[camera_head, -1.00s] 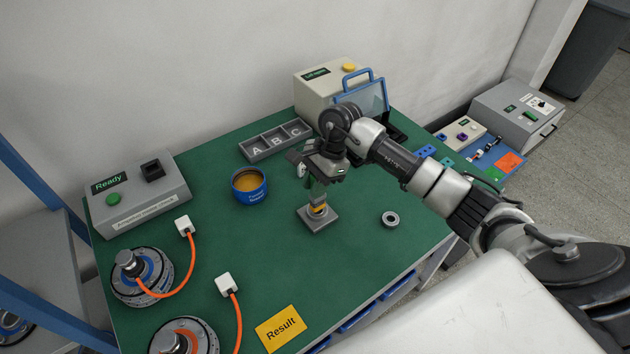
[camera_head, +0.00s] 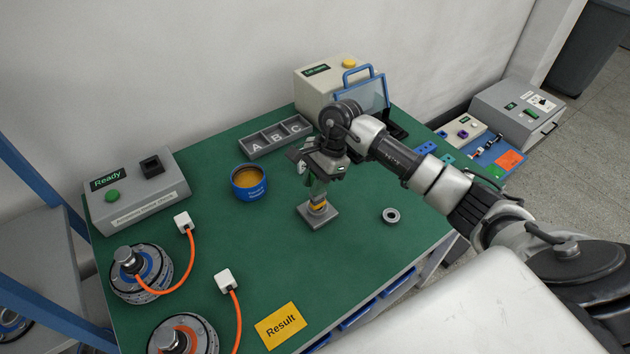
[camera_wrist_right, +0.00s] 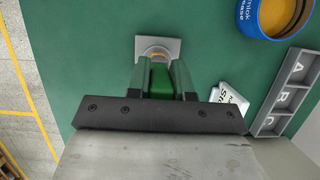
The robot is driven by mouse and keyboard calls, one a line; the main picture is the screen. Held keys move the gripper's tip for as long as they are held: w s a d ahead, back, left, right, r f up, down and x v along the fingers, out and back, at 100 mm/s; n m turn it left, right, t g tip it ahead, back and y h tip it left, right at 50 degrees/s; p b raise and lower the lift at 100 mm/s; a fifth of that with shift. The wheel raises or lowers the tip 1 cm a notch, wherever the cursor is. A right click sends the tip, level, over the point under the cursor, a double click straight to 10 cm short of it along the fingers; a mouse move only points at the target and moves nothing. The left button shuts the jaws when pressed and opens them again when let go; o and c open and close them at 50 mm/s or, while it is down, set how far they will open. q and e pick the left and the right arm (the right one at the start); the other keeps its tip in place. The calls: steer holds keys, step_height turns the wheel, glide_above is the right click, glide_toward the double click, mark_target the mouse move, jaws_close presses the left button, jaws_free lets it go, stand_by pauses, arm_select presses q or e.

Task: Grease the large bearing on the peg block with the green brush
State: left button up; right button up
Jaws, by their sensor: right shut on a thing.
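My right gripper (camera_head: 318,178) is above the peg block (camera_head: 318,218), pointing down. It is shut on the green brush (camera_wrist_right: 161,82), which shows between the fingers in the wrist view. A yellowish band (camera_head: 318,206) shows just under the gripper, at the block's peg; the brush tip and the large bearing are too small or hidden to tell apart there. The square grey base of the peg block also shows in the wrist view (camera_wrist_right: 171,43). A loose grey ring (camera_head: 391,216) lies on the green table to the right. My left gripper is not in view.
A blue grease tin (camera_head: 249,184) stands left of the peg block. A grey tray marked A, B, C (camera_head: 262,153) lies behind. Two hub motors (camera_head: 142,274) with orange cables and a yellow Result card (camera_head: 281,326) are at the front left.

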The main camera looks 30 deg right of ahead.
steer(key=shift+f+b, duration=0.3)
stand_by(0.4)
steer(key=shift+f+b, duration=0.1)
steer(key=shift+b, duration=0.25)
steer(key=shift+n+g+b, duration=0.7)
steer(key=shift+n+b, duration=1.1)
steer(key=shift+b, duration=0.05)
steer(key=shift+h, duration=0.3)
steer(key=m+t, duration=0.1)
steer(key=m, duration=0.2)
steer(key=shift+s+m, duration=0.1)
steer(key=shift+m, duration=0.3)
steer(key=m+t, duration=0.2)
steer(key=m, duration=0.1)
steer(key=shift+m, duration=0.4)
